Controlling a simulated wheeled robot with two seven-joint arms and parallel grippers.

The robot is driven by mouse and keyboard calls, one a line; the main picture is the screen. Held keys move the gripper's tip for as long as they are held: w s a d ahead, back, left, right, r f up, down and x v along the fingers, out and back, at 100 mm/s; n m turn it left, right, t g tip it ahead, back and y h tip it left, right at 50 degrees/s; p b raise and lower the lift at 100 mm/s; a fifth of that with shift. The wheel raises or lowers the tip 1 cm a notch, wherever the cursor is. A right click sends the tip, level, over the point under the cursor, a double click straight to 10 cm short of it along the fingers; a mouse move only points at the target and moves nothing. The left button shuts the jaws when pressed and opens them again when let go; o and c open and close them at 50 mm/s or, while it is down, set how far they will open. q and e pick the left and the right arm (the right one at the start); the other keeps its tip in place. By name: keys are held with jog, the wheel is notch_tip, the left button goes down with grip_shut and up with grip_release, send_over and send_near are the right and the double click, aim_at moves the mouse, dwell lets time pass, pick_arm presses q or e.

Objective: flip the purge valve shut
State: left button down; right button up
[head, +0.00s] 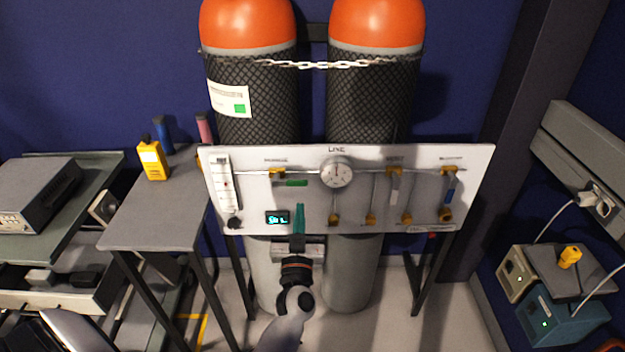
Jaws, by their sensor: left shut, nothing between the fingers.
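A white panel (310,211) carries a thin horizontal pipe with several valves. Right of the gauge, a valve has a pale grey lever (394,188) hanging down. At the far right, a valve has a blue lever (451,188) hanging down, slightly tilted. The small labels are too blurred to tell which valve is the purge valve. My left gripper (300,210) is shut and empty, with teal fingertips pointing up in front of the panel's lower part, below the green lever. My right gripper is out of view.
A round gauge (336,173) sits mid-panel; a lit display (277,217) is left of my gripper. Two orange-topped cylinders (248,25) (377,25) stand behind, chained. A grey table (150,225) is at left; teal and beige boxes (560,312) (517,273) are at right.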

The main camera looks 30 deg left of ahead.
pick_arm(q)
jog(key=shift+s+a+r+n+y, duration=0.1)
jog(key=shift+a+r+n+y, duration=0.15)
jog(key=shift+r, duration=0.3)
jog(key=shift+s+a+r+n+y, duration=0.1)
jog(key=shift+a+r+n+y, duration=0.1)
jog(key=shift+r+y, duration=0.25)
jog(key=shift+w+r, duration=0.1)
notch_tip(320, 180, up, 3)
jog(key=p, duration=0.1)
send_over(297, 184)
jog(key=s, duration=0.1)
jog(key=f, duration=0.2)
jog(key=d+f+b, duration=0.1)
jog(key=shift+s+h, duration=0.25)
jog(key=shift+h, duration=0.05)
jog(key=shift+f, duration=0.5)
